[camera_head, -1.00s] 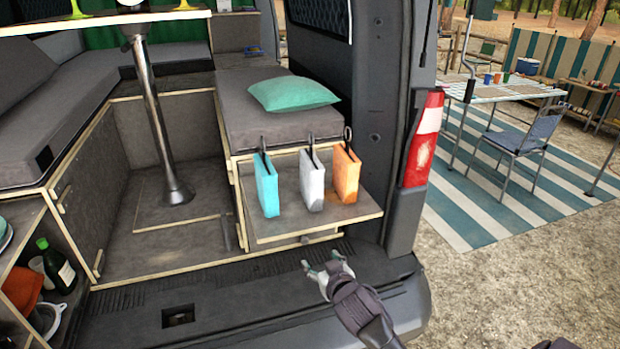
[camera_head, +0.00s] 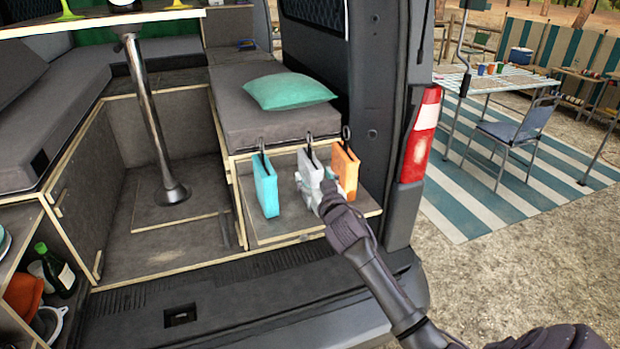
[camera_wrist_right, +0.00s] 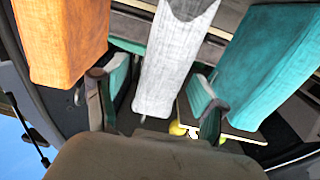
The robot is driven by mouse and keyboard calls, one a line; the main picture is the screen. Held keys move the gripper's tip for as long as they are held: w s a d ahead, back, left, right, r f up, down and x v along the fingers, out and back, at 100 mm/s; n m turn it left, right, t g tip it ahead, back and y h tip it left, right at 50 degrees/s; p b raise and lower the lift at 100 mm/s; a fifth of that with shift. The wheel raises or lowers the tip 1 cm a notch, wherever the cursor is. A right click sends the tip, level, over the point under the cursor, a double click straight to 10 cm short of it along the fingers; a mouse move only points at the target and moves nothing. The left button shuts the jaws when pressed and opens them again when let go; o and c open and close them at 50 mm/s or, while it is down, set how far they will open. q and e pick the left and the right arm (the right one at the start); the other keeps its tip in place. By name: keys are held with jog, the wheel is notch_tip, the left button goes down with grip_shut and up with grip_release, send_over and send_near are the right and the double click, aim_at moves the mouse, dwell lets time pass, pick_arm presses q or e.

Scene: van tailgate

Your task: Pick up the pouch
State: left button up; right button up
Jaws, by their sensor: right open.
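Three upright pouches stand in a row at the wooden pull-out shelf (camera_head: 270,233), each with a dark loop at its top: a teal pouch (camera_head: 266,188), a grey-white pouch (camera_head: 309,168) and an orange pouch (camera_head: 346,172). My right gripper (camera_head: 324,188) is open at the grey-white pouch and hides its lower part in the head view. In the right wrist view the grey-white pouch (camera_wrist_right: 172,62) lies between the open fingers (camera_wrist_right: 158,98), with gaps on both sides. The orange pouch (camera_wrist_right: 62,42) and teal pouch (camera_wrist_right: 265,65) flank it. My left gripper is not in view.
A grey bench cushion (camera_head: 262,118) with a green pillow (camera_head: 288,91) is behind the pouches. The van's rear pillar with its tail light (camera_head: 420,135) stands to the right. A table post (camera_head: 155,120) stands left. The bumper ledge (camera_head: 220,310) is clear.

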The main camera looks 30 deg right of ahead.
jog(key=x, duration=0.2)
jog(key=p+x, duration=0.1)
jog(key=x, duration=0.1)
jog(key=shift+w+d+f, duration=0.1)
jog(key=shift+w+f, duration=0.1)
jog(key=shift+w, duration=0.2)
jog(key=c, duration=1.3)
